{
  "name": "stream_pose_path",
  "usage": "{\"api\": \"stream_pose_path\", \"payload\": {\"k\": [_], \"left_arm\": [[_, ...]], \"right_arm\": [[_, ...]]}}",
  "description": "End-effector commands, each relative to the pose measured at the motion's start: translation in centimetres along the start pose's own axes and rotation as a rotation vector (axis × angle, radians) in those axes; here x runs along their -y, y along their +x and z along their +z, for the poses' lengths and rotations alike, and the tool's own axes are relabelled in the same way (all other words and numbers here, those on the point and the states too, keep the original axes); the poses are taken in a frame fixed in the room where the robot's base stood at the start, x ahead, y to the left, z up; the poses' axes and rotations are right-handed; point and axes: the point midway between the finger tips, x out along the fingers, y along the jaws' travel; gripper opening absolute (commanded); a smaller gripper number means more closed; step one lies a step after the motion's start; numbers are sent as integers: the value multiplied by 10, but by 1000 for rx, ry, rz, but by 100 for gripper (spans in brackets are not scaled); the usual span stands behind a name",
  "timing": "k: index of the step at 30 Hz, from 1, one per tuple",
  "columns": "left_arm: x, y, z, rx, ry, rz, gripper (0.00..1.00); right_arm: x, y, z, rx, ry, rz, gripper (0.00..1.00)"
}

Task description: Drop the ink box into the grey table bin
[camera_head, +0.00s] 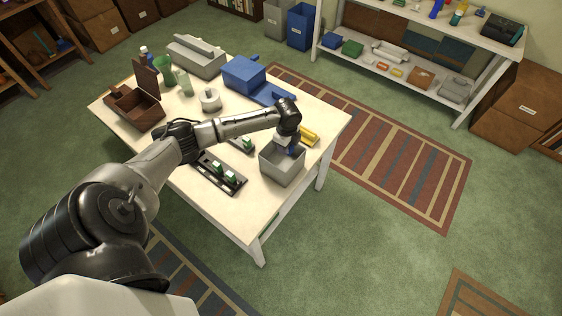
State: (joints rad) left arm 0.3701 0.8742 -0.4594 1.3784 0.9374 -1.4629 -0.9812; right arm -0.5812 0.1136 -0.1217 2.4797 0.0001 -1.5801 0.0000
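The grey table bin (281,172) stands near the right front corner of the white table. My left arm reaches in from the lower left, and my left gripper (286,147) points down at the bin's opening. A small blue piece (294,151) shows at the fingertips, at the bin's far right rim. It may be the ink box, but it is too small to be sure. Whether the fingers are closed on it or apart from it does not show. The bin's inside is mostly hidden. My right gripper is not in view.
A yellow cylinder (309,136) lies right behind the bin. A dark tray (219,173) with green-topped pieces lies left of it. A blue vise-like tool (246,76), a grey case (196,57) and a brown open box (137,107) stand farther back.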

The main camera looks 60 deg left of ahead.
Motion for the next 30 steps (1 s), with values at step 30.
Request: {"api": "stream_pose_path", "payload": {"k": [30], "left_arm": [[17, 62, 43, 1, 144, 0, 11]], "right_arm": [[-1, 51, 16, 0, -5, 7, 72]]}}
